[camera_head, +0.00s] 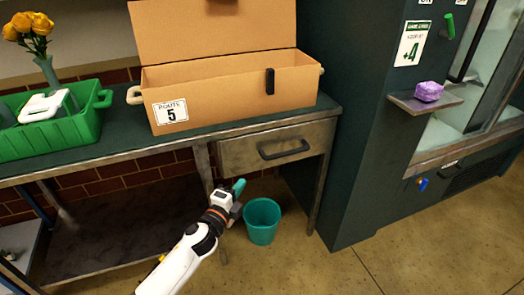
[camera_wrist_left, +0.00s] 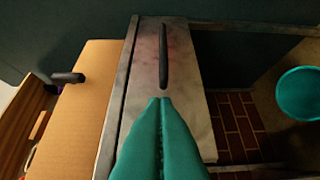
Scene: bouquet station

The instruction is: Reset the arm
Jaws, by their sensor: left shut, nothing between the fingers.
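My left gripper (camera_head: 238,187) has teal fingers and is low in front of the workbench, just left of the teal bucket. In the left wrist view its fingers (camera_wrist_left: 160,102) are pressed together with nothing between them. They point toward the closed drawer (camera_wrist_left: 180,85) and its dark handle (camera_wrist_left: 164,57). The gripper appears apart from the drawer, which also shows in the head view (camera_head: 238,152). My right gripper is not in view.
A teal bucket (camera_head: 262,222) stands on the floor beside the gripper. On the bench are an open cardboard box (camera_head: 230,95) labelled Route 5, a green crate (camera_head: 85,133) and yellow flowers (camera_head: 28,27). A purple block (camera_head: 428,91) rests on a cabinet shelf at right.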

